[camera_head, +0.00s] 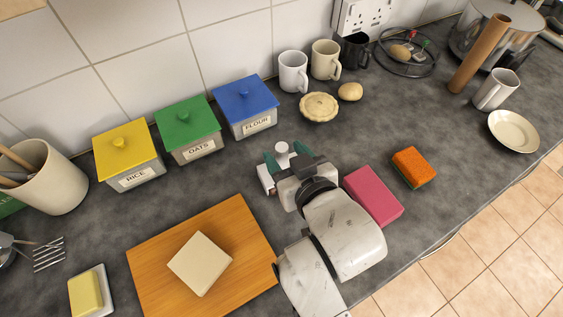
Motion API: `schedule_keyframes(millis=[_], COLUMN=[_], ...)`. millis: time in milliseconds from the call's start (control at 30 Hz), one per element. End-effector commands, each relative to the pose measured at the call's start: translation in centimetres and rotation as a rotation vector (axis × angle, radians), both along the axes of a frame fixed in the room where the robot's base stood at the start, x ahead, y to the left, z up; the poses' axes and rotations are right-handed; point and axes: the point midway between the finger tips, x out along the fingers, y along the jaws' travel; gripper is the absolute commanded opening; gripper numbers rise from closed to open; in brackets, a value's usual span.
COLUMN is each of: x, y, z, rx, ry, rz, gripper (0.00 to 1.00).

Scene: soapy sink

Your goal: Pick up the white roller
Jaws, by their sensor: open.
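My gripper (287,160) is low over the dark worktop near the middle of the head view. Its teal fingers are open, one on each side of a small white piece with a rounded top (282,148). This piece appears to be part of the white roller. Another white part shows just left of the gripper (265,174); I cannot tell if it belongs to the same thing. My gripper and arm hide much of this area. Whether the fingers touch the white piece is unclear.
A pink block (373,196) lies close to the right of my arm, with an orange sponge (413,167) beyond it. A wooden board (236,212) bearing a pale block is at left. Blue (246,106), green (188,131) and yellow-lidded (127,156) canisters stand behind.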

Motion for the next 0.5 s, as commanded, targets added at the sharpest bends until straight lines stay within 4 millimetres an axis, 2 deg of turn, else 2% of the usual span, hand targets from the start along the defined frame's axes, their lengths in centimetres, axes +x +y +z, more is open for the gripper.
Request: schedule_keyframes(millis=[233, 500], x=[2.8, 3.6], y=[1.5, 1.9], z=[-1.3, -1.8], rx=[0.000, 0.001], ry=[0.001, 0.000], rz=[0.000, 0.000], gripper=[0.55, 0.55])
